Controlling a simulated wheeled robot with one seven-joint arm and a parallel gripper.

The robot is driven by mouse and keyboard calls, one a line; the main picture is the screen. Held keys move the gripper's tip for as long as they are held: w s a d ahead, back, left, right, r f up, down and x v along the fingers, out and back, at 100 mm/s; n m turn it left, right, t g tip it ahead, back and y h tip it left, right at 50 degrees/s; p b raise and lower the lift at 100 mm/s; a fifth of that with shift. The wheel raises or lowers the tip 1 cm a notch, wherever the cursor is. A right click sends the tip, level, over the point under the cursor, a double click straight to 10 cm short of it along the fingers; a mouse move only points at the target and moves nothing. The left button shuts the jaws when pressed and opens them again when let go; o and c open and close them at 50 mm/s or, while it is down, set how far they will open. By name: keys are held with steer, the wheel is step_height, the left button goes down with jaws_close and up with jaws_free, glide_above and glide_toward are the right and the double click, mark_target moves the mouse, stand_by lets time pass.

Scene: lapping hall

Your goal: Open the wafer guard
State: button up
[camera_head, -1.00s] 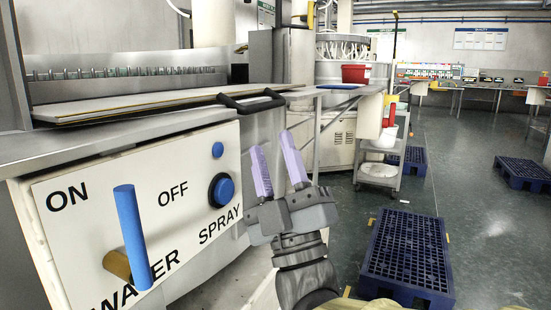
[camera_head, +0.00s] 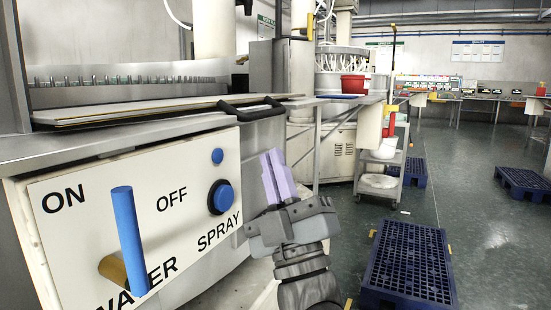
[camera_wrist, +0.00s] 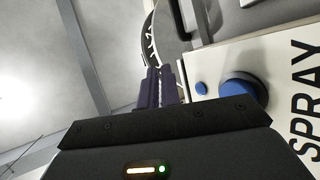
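The wafer guard seems to be the long flat pale panel (camera_head: 150,107) with a yellowish edge on the machine's top at the left. A black bar handle (camera_head: 252,109) sticks out at its right end. The panel lies flat and low over the machine bed. My gripper (camera_head: 274,166) is in front of the machine, below and to the right of the handle in the picture and apart from it. Its two lilac fingers point up and lie close together with nothing between them. In the wrist view the fingers (camera_wrist: 160,85) show dark, side by side.
The white control panel (camera_head: 175,205) carries a blue lever (camera_head: 130,240), a large blue button (camera_head: 221,197) and a small one. A steel side table (camera_head: 335,101) and a trolley (camera_head: 380,184) stand to the right. Blue pallets (camera_head: 410,265) lie on the otherwise open floor.

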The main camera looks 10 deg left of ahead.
steer(key=w+f+m+g+h+p, duration=0.1)
steer(key=w+f+h, duration=0.1)
steer(key=w, duration=0.1)
steer(key=w+d+f+m+g+h+p, duration=0.1)
steer(key=w+f+g+p, duration=0.1)
steer(key=f, duration=0.1)
steer(key=w+d+f+m+g+h+p, duration=0.1)
steer(key=w+f+m+h, duration=0.1)
steer(key=w, duration=0.1)
steer(key=shift+w+d+f+g+h+p, duration=0.1)
steer(key=shift+w+f+g+h+p, duration=0.05)
steer(key=shift+w+g+h+p, duration=0.2)
jaws_close()
steer(key=w+d+f+m+g+h+p, duration=0.2)
steer(key=d+f+m+g+h+p, duration=0.3)
steer(key=f, duration=0.5)
steer(key=s+d+f+m+g+h+p, duration=0.3)
steer(key=s+d+f+m+g+p, duration=0.2)
steer(key=s+d+f+g, duration=0.7)
steer(key=s+m, duration=0.2)
steer(key=shift+d+f+m+p, duration=0.35)
steer(key=shift+d+m, duration=0.05)
